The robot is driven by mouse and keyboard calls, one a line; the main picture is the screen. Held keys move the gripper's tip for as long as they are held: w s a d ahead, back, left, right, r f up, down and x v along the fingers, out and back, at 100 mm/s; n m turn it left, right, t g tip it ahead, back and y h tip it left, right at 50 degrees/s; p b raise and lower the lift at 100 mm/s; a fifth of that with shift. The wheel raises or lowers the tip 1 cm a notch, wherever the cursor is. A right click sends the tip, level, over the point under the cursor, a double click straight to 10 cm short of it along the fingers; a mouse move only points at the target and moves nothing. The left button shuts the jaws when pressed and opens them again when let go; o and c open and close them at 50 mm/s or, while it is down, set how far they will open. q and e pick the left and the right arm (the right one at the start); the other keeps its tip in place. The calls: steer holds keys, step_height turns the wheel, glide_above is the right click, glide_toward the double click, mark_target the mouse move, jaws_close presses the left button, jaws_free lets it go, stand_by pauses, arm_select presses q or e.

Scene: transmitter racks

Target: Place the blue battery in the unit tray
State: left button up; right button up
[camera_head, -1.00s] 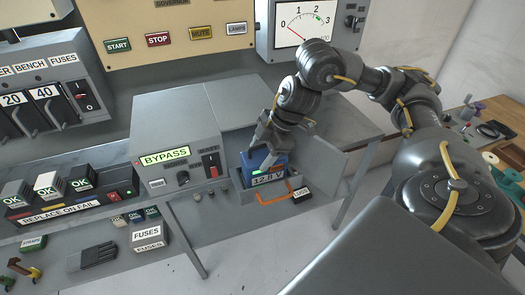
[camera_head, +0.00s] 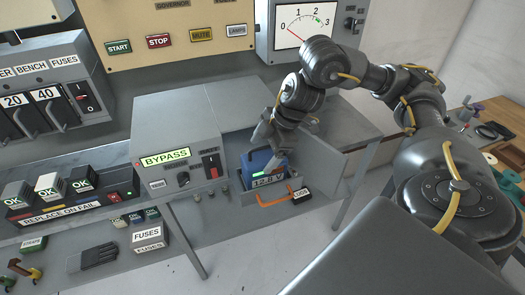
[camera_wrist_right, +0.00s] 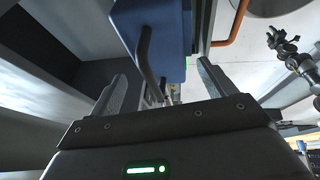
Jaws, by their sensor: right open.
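The fingers partly hide the battery's top in the head view. Whether they touch the handle I cannot tell. My left gripper is not in view.
The grey BYPASS unit (camera_head: 177,140) stands to the left of the tray. A bench with boxes labelled OK (camera_head: 47,184) is further left. Floor is clear in front.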

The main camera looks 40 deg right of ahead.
steer(key=p+v, duration=0.2)
steer(key=v, duration=0.4)
steer(key=shift+r, duration=0.15)
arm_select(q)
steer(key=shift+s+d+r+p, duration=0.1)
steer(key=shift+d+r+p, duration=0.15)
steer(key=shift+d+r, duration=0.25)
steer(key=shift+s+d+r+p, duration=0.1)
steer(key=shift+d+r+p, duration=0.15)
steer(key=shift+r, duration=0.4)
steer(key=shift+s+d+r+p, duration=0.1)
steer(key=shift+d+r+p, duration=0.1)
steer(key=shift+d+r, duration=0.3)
arm_select(e)
steer(key=shift+v, duration=2.15)
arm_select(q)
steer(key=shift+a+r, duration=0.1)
arm_select(e)
steer(key=shift+s+d, duration=0.1)
steer(key=shift+s, duration=0.05)
